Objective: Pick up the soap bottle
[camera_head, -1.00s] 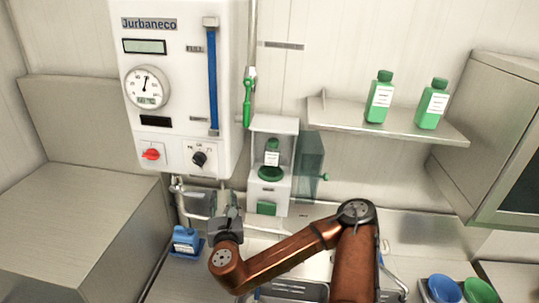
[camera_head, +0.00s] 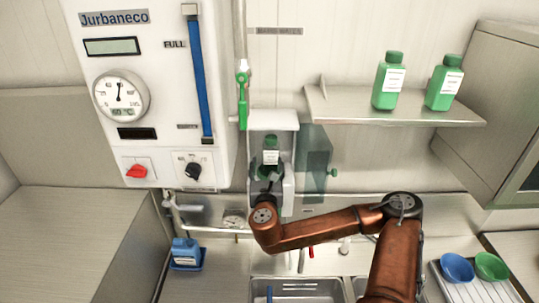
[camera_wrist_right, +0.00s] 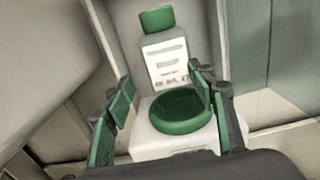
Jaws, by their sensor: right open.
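A bottle with a green cap and white label (camera_head: 271,155) stands upright inside an open white dispenser box on the back wall. The same bottle (camera_wrist_right: 165,64) shows in the right wrist view, its body greyish and its lower part hidden by a round green dish (camera_wrist_right: 180,111). My right gripper (camera_head: 270,182) is at the front of the box. In the right wrist view, its green-padded fingers (camera_wrist_right: 164,112) are apart on either side of the dish, in front of the bottle, with nothing held. My left gripper is out of view.
Two green bottles (camera_head: 389,86) (camera_head: 443,88) stand on a wall shelf (camera_head: 400,112). A sink (camera_head: 297,291) and bowls (camera_head: 457,267) are lower.

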